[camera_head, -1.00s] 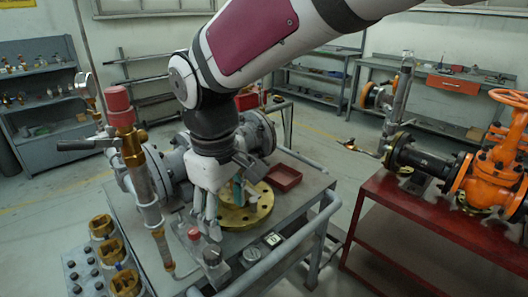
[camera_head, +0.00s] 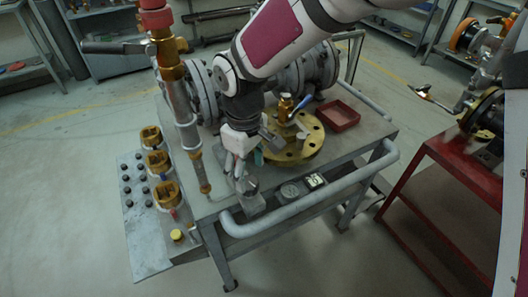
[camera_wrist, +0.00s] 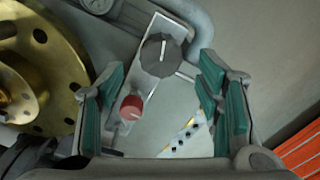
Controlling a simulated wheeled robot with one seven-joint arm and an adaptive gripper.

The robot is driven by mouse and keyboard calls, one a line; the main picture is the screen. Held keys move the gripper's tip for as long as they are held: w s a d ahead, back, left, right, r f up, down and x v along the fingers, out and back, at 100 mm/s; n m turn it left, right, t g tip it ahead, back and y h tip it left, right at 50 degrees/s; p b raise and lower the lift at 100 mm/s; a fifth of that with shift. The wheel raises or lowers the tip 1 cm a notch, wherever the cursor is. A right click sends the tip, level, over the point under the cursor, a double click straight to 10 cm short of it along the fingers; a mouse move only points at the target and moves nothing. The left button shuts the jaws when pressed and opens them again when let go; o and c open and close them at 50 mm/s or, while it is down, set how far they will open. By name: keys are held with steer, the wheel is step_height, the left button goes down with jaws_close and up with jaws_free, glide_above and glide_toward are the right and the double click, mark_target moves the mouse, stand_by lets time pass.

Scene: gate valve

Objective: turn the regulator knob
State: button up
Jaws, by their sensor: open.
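A dark grey faceted knob (camera_wrist: 161,53) with a white pointer line sits on a light metal plate (camera_wrist: 147,84) in the wrist view. A smaller red knob (camera_wrist: 131,107) sits on the same plate. Which one is the regulator knob is not marked. My gripper (camera_wrist: 162,100) is open, with its teal finger pads apart and nothing between them in contact. The red knob lies in the gap between the pads, nearer the left one; the grey knob lies beyond the fingertips. In the head view my gripper (camera_head: 240,162) is over the cart's front edge, close above the grey knob (camera_head: 247,186).
A brass flange (camera_head: 310,147) lies beside the gripper on the cart (camera_head: 368,129). A red tray (camera_head: 338,116) is behind it. A vertical pipe with a red cap (camera_head: 156,18) stands left. A grey handrail (camera_head: 300,205) runs along the front. A gauge (camera_head: 290,191) is near the gripper.

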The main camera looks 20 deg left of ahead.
mark_target(249, 181)
steer(key=shift+f, duration=2.1)
